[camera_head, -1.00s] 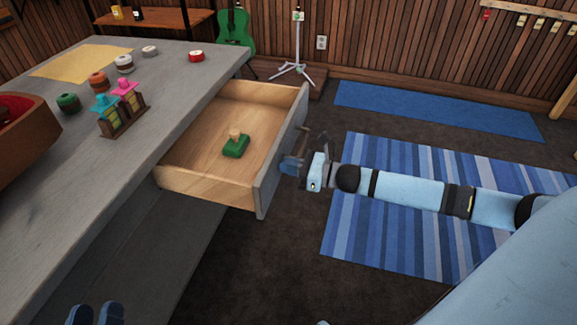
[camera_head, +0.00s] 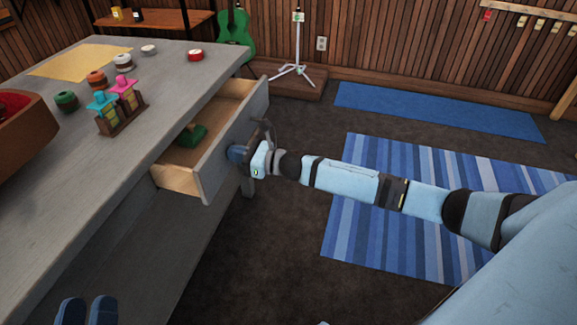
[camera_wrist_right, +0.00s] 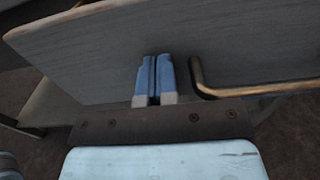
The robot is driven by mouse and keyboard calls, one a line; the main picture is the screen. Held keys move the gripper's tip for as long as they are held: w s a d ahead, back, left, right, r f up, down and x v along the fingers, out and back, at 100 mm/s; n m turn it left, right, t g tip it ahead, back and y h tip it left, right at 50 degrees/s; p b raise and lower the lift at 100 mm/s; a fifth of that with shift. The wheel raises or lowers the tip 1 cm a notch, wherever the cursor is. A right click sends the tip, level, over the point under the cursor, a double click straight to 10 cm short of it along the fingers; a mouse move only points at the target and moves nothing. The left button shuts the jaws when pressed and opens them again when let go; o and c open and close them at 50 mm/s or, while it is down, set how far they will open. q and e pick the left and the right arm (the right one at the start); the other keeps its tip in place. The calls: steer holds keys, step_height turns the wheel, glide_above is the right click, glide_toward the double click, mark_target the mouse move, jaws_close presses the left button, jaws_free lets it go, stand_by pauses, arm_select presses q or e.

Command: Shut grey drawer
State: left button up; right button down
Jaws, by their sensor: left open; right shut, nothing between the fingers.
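The grey drawer (camera_head: 226,143) is partly open under the grey table. A green object (camera_head: 194,133) lies inside it, partly hidden by the drawer's wall. My right gripper (camera_head: 240,154) is at the outside of the drawer front, shut and empty. In the right wrist view, its blue fingers (camera_wrist_right: 155,78) are together against or very close to the grey drawer front (camera_wrist_right: 215,45). The brass handle (camera_wrist_right: 240,91) is to the right of the fingers, not between them. My left gripper (camera_head: 86,312) shows only its blue fingertips at the bottom left, apart and empty.
The grey table (camera_head: 150,73) carries a brown box (camera_head: 30,140), a small rack of coloured blocks (camera_head: 122,119) and several round pieces. The floor with a striped rug (camera_head: 400,230) is open at right.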

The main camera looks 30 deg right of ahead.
mark_target(194, 155)
steer(key=b+x, duration=0.2)
steer(key=x, duration=1.1)
steer(key=shift+a+f+b, duration=0.1)
steer(key=shift+b, duration=0.2)
steer(key=shift+w+a, duration=0.15)
steer(key=shift+w, duration=0.05)
steer(key=shift+r, duration=0.25)
arm_select(q)
steer(key=f+g, duration=0.1)
steer(key=f, duration=0.1)
steer(key=f+g, duration=0.1)
steer(key=f, duration=0.1)
steer(key=shift+w+d+f, duration=0.15)
steer(key=shift+d, duration=0.05)
arm_select(e)
steer(key=shift+w, duration=0.1)
